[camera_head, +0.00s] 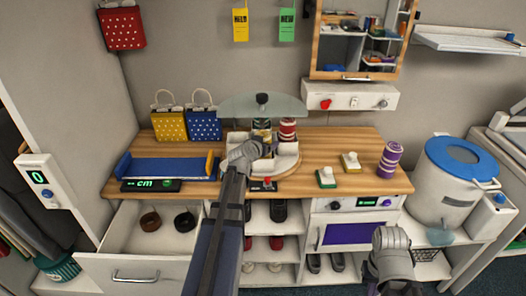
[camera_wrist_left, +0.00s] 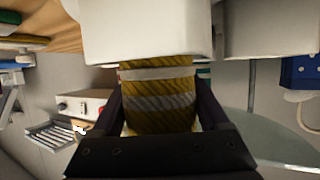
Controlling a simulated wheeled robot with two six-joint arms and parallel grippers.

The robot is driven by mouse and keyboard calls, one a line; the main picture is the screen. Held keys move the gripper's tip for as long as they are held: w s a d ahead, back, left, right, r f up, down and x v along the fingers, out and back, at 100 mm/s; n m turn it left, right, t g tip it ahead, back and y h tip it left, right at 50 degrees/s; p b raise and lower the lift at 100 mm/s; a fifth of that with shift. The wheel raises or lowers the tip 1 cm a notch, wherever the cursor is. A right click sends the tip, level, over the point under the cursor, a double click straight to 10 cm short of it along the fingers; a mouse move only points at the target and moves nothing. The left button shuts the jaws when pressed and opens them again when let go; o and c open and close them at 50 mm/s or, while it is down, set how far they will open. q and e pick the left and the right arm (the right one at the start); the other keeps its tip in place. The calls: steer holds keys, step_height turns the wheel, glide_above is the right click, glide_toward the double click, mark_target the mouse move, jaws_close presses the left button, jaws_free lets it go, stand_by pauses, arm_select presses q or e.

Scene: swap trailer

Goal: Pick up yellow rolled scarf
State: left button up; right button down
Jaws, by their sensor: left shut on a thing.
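The yellow rolled scarf (camera_wrist_left: 160,97), with pale bands, stands between the two dark fingers of my left gripper (camera_wrist_left: 160,110) in the left wrist view. The fingers are shut on it. In the head view the scarf (camera_head: 262,124) shows just beyond my left gripper (camera_head: 261,139), in a white divided holder (camera_head: 287,163) on the wooden counter. A white wall of the holder hides one end of it in the wrist view. My right gripper (camera_head: 391,240) is low at the right, in front of the cabinet, and its fingers cannot be made out.
A red rolled scarf (camera_head: 288,131) stands beside the yellow one. A glass disc (camera_head: 262,106) is raised behind them. A purple rolled scarf (camera_head: 389,159) stands on the counter's right. A blue measuring tray (camera_head: 165,166) lies left. An open drawer (camera_head: 135,273) juts out below.

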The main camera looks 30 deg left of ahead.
arm_select(q)
steer(key=c, duration=0.6)
steer(key=shift+o, duration=0.2)
